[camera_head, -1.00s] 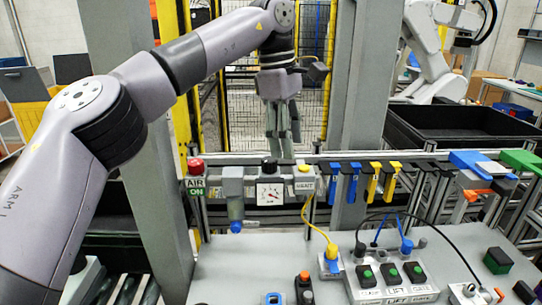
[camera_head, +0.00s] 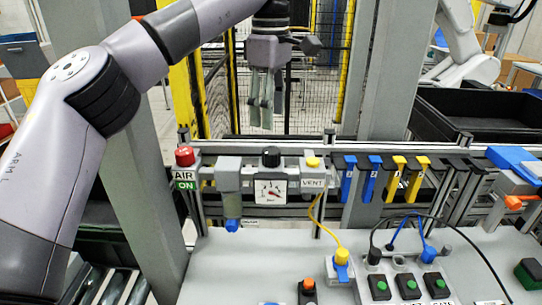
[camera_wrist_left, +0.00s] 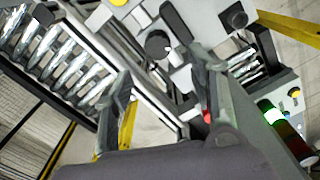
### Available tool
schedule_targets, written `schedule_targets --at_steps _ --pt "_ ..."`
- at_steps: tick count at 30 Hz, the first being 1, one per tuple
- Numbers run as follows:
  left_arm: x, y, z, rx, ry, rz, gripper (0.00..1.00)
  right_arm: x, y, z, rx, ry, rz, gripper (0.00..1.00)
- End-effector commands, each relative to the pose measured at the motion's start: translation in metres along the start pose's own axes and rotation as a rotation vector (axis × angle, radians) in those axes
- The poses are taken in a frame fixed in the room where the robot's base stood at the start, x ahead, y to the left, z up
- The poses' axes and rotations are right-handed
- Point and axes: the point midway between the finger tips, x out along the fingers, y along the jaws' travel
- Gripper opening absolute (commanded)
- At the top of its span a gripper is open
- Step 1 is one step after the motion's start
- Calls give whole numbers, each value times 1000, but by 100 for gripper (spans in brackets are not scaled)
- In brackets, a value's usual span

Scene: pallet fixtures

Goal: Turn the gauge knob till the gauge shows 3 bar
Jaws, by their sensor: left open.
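The pressure gauge (camera_head: 271,191) has a white square face with a red needle, too small to read surely. Its black knob (camera_head: 271,157) stands on top, upright. My left gripper (camera_head: 262,126) points down, open and empty, above and slightly left of the knob in the head view; a gap shows between them. In the left wrist view, the two fingers (camera_wrist_left: 163,100) are apart, and a dark round knob (camera_wrist_left: 157,43) shows beyond them, not between the tips. My right gripper is in neither view.
Left of the gauge are a red button (camera_head: 184,156) over an AIR ON label and a grey regulator block (camera_head: 228,172). A yellow VENT button (camera_head: 313,162) is close on its right. Blue and yellow clips (camera_head: 372,180) hang further right. A yellow cable (camera_head: 319,215) runs below.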

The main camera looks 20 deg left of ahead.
Motion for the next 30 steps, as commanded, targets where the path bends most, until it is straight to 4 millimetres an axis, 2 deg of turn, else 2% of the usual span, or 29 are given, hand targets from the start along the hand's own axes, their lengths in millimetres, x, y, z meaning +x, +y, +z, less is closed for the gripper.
schedule_targets --at_steps 4,10,15,22,27,30 --pt "32 -1 -1 1 0 -3 52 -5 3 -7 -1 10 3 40" --pt "69 -1 0 2 -1 -3 52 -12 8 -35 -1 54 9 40" --pt "89 -1 0 0 -1 -2 52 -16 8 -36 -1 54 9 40" --pt "98 -1 1 1 -1 0 52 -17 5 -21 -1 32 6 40" --pt "98 -1 1 0 -1 0 52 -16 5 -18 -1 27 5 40" --pt "98 0 1 0 -1 0 46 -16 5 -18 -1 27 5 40"
